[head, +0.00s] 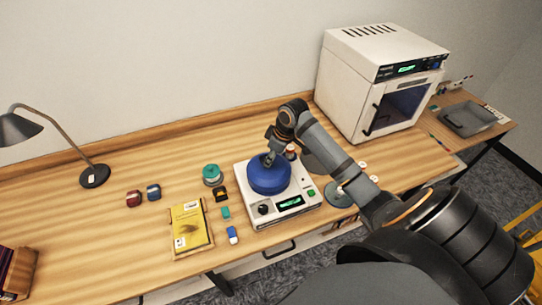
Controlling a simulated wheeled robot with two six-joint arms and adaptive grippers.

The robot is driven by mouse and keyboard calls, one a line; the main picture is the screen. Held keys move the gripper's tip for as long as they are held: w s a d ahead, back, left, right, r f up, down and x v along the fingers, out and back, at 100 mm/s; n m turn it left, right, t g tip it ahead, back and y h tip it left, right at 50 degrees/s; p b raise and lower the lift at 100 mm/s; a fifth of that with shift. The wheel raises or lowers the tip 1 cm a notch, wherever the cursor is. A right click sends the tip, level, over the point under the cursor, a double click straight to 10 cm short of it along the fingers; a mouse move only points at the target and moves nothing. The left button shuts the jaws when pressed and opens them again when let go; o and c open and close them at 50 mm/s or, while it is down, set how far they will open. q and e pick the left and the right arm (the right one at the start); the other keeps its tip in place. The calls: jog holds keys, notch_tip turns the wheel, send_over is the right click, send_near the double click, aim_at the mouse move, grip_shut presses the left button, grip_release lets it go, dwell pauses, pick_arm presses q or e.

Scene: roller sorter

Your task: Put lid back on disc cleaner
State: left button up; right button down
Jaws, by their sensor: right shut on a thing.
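The disc cleaner (286,218) is a white box on the table with a black knob and a small green display at its front. A round blue lid (268,179) sits over the top of the cleaner. I cannot tell whether it is fully seated or slightly above it. My right gripper (269,160) reaches in from the right and is shut on the top of the lid, pointing down. The arm hides part of the cleaner's back right side. My left gripper is not in view.
A white oven-like machine (352,84) stands at the back right. Left of the cleaner are a teal round item (212,174), a yellow book (188,227) and small blocks. A lamp (95,175) stands at the left. The table's middle left is mostly clear.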

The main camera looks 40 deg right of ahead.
dwell(0.3)
jog(key=c, duration=1)
grip_release()
jog(key=shift+o, duration=0.4)
jog(key=o, duration=0.4)
jog(key=shift+o, duration=0.2)
